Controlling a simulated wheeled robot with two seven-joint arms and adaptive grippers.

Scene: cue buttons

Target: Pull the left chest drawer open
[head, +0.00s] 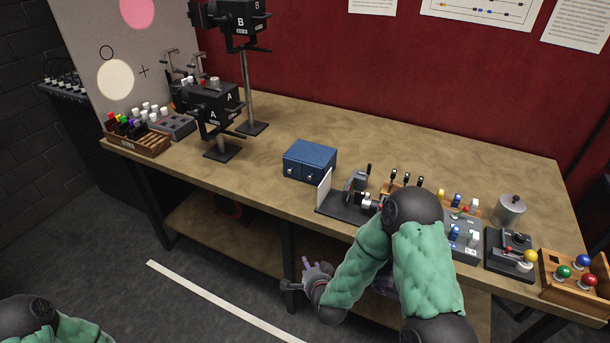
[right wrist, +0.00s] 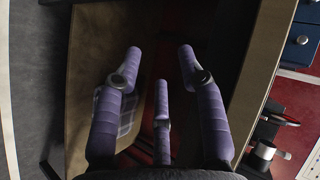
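The small blue chest (head: 310,158) stands on the table near its front edge, with two drawers side by side. The left chest drawer (head: 291,171) and the right one look shut, each with a small pale knob. In the right wrist view, part of the chest (right wrist: 298,48) shows at the upper right edge, with a knob. My right gripper (head: 308,267) is in front of the table, below the top's edge and below the chest. Its purple fingers (right wrist: 160,68) are spread, with nothing between them. My left gripper is out of view; only part of my left arm shows.
The wooden table (head: 290,125) has a lower shelf (head: 215,230) and a dark leg (head: 288,255) near my right gripper. Right of the chest stands a black device with a white panel (head: 324,190). Bare tabletop lies left of the chest.

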